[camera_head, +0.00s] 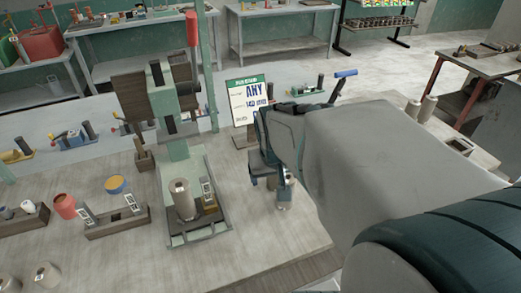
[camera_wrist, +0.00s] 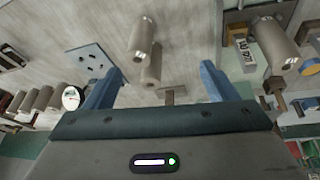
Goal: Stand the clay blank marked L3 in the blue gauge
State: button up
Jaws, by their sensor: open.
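My gripper (camera_wrist: 162,70) is open, with blue fingers spread apart and nothing held. In the wrist view a grey-brown clay cylinder (camera_wrist: 145,35) and a second one (camera_wrist: 152,68) appear in the gap between and beyond the fingertips; marks on the first are too small to read. In the head view a cylinder (camera_head: 285,192) shows just below my gripper (camera_head: 272,180), partly hidden. Another clay cylinder (camera_head: 182,200) stands in the green press beside a label card (camera_head: 208,190). A blue-grey plate with dark holes (camera_wrist: 90,60) lies left in the wrist view; I cannot tell whether it is the gauge.
The green press (camera_head: 172,145) stands left of my gripper. A sign (camera_head: 249,100) reading "ANY 140 mm" stands behind. Wooden racks (camera_head: 118,222) and loose cylinders (camera_head: 46,274) are at the left. More cylinders (camera_head: 428,106) stand right of my arm. Bare tabletop lies front centre.

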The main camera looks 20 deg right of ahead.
jog(key=m, duration=0.2)
send_near(288, 177)
jog(key=b+x, duration=0.1)
jog(key=x, duration=0.2)
jog(key=b+x, duration=0.1)
jog(key=x, duration=0.2)
jog(key=shift+a+b, duration=0.25)
jog(key=shift+b, duration=0.05)
jog(key=shift+t, duration=0.3)
jog(key=shift+b+x, duration=0.9)
jog(key=shift+x, duration=2.3)
jog(key=shift+s+d, duration=0.1)
jog(key=shift+d, duration=0.1)
jog(key=shift+r, duration=0.1)
jog(key=c, duration=1.6)
